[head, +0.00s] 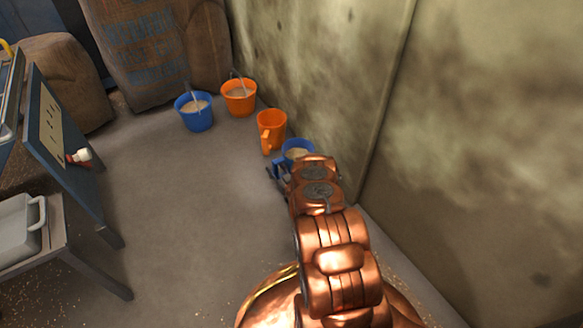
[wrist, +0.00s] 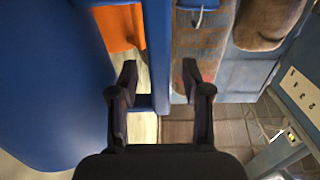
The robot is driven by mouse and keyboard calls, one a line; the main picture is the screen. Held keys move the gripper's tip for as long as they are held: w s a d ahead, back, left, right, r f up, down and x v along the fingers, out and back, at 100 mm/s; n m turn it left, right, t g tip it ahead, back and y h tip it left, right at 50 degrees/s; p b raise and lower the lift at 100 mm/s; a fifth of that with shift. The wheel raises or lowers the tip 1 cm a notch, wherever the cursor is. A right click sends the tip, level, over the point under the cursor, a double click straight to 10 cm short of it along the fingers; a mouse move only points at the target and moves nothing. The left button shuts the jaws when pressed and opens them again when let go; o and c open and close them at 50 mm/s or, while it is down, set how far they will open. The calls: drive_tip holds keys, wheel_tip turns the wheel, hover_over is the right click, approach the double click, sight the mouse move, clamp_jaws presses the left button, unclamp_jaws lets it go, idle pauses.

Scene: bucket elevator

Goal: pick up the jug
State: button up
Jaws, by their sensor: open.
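A blue jug (head: 297,148) with pale contents stands on the floor by the wall, partly hidden by my arm in the head view. In the wrist view its blue body (wrist: 55,80) fills the left side, and its upright handle (wrist: 157,50) shows between my fingertips. My gripper (wrist: 160,72) is open, one finger on each side of the handle; I see no clear contact. In the head view my gripper (head: 277,171) is at the jug's left side. An orange jug (head: 272,125) with a handle stands just behind; its orange side shows in the wrist view (wrist: 120,27).
A blue bucket (head: 195,112) and an orange bucket (head: 239,98), both with pale contents, stand farther back near sacks (head: 148,50). The stained wall (head: 480,120) is close on the right. A table with a grey bin (head: 18,228) stands left. The middle floor is clear.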

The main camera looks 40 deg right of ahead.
drive_tip(key=shift+w, duration=0.25)
drive_tip(key=shift+c, duration=0.5)
clamp_jaws()
drive_tip(key=shift+r, duration=0.1)
